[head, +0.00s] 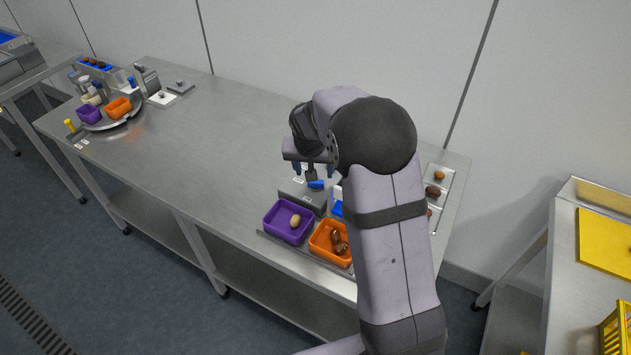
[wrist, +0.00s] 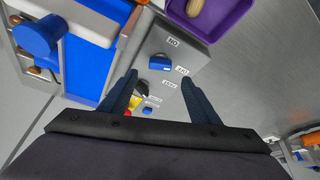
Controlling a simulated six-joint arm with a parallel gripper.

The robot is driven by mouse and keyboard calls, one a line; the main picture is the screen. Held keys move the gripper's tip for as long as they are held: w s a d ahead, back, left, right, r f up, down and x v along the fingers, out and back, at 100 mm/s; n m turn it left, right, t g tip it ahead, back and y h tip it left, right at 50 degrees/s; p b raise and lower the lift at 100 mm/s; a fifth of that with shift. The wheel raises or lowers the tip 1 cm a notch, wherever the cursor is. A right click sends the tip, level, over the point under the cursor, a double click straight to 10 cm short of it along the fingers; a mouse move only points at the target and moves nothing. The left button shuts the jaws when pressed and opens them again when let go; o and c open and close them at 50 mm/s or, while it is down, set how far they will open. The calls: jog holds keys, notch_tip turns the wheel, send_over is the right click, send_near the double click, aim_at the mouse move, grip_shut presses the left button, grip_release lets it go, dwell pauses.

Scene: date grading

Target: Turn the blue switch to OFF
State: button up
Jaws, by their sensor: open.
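The blue switch (wrist: 160,62) is a knob on a grey control box (wrist: 192,56), with a label reading ON on one side and one that appears to read OFF on another. I cannot tell for sure which label it points to. In the head view the blue switch (head: 316,184) shows on top of the box (head: 299,192). My gripper (wrist: 158,80) is open, fingers pointing down; the switch appears just beyond and between the fingertips, apart from them. In the head view my gripper (head: 311,172) hangs just above the box.
A black knob (wrist: 141,87) and a smaller blue part (wrist: 147,110) are also on the box. A purple bin (head: 279,232) and an orange bin (head: 323,250) holding dates stand in front. A big blue knob (wrist: 38,37) is nearby. The table's middle (head: 205,125) is clear.

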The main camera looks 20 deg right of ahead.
aim_at(315, 183)
jog(key=shift+p+x, duration=1.55)
jog(key=shift+x, duration=2.15)
jog(key=c, duration=1.1)
jog(key=shift+o, duration=0.2)
jog(key=shift+f+b, duration=0.15)
jog(key=shift+b, duration=0.3)
